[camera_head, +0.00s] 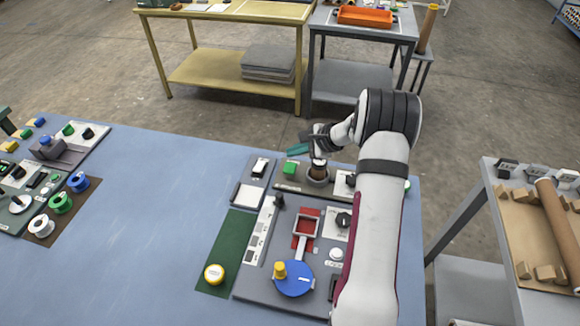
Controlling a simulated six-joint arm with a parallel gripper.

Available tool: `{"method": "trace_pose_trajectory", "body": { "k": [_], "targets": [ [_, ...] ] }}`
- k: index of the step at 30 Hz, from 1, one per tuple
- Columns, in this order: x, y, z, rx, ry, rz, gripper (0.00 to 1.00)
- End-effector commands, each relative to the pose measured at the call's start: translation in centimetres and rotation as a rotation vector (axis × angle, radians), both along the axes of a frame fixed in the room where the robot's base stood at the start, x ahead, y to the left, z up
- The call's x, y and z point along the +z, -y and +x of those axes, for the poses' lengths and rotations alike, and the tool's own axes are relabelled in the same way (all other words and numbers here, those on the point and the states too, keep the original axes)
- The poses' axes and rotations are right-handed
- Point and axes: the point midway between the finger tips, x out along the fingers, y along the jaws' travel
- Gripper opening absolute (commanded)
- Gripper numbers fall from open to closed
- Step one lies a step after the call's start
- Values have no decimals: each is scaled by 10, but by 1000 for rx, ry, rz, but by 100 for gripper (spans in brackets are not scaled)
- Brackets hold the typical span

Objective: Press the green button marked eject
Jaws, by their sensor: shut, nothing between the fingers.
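A teal bar at the wrist reaches left above the green button, and the button's top still shows. Other green buttons sit on the left panels, one of them at the back (68,129).
My forearm hides part of the right panel. The middle of the blue table (150,220) is clear.

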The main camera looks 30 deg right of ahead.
Motion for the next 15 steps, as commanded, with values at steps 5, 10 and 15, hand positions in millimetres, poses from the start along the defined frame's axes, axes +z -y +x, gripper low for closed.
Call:
{"method": "trace_pose_trajectory", "body": {
  "k": [5,10,15],
  "targets": [
    [-20,0,0,0,-1,2,0],
    [-28,0,0,0,0,0,0],
    [-29,0,0,1,0,-1,0]
  ]
}}
